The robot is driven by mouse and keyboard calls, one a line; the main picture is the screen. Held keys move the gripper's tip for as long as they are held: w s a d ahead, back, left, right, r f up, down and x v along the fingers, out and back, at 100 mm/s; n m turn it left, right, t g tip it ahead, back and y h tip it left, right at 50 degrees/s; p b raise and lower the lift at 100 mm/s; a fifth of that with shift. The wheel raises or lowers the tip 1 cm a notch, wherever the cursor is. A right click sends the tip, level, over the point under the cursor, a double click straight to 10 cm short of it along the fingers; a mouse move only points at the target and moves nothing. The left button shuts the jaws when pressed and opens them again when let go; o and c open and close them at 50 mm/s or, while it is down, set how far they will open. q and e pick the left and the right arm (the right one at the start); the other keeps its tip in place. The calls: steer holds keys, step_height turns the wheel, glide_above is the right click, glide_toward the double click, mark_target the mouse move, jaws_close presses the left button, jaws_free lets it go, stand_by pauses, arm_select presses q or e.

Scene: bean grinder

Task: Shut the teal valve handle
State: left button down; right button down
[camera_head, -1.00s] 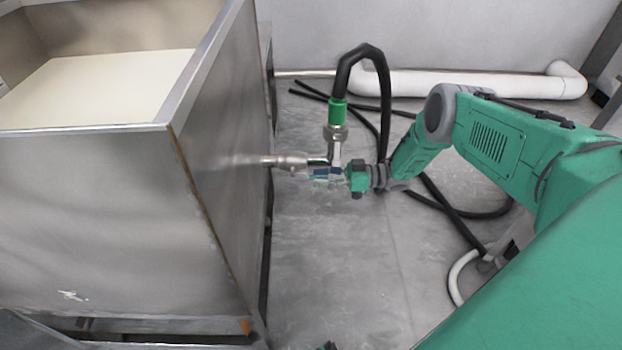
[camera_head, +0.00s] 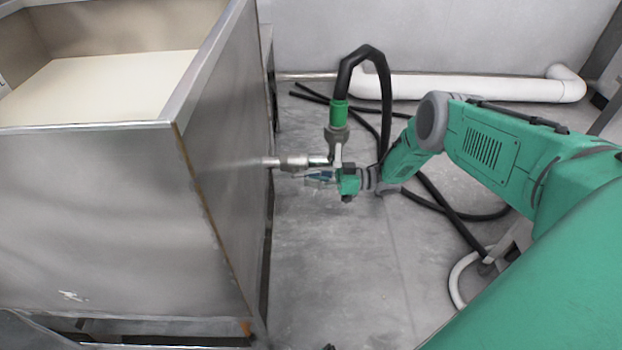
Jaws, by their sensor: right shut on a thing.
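A metal pipe with a valve (camera_head: 295,162) sticks out from the right side of the steel tank (camera_head: 215,170). A bluish-teal piece, which looks like the valve handle (camera_head: 316,175), shows just below the pipe. My right gripper (camera_head: 325,179) reaches in from the right and is shut on this handle. Its fingers cover much of the handle, so the handle's exact angle is hard to tell. My left gripper is not in view.
A black hose with a green collar (camera_head: 338,113) rises from the valve fitting and loops down behind my right wrist. Black hoses and a white pipe (camera_head: 470,87) lie on the floor by the back wall. The floor below the valve is clear.

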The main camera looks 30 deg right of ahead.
steer(key=shift+w+d+f+t+y, duration=0.1)
steer(key=shift+f+t+y, duration=0.4)
steer(key=shift+t+y, duration=0.3)
steer(key=c, duration=1.6)
jaws_free()
steer(key=shift+d, duration=0.1)
steer(key=shift+o, duration=0.2)
steer(key=shift+w, duration=0.1)
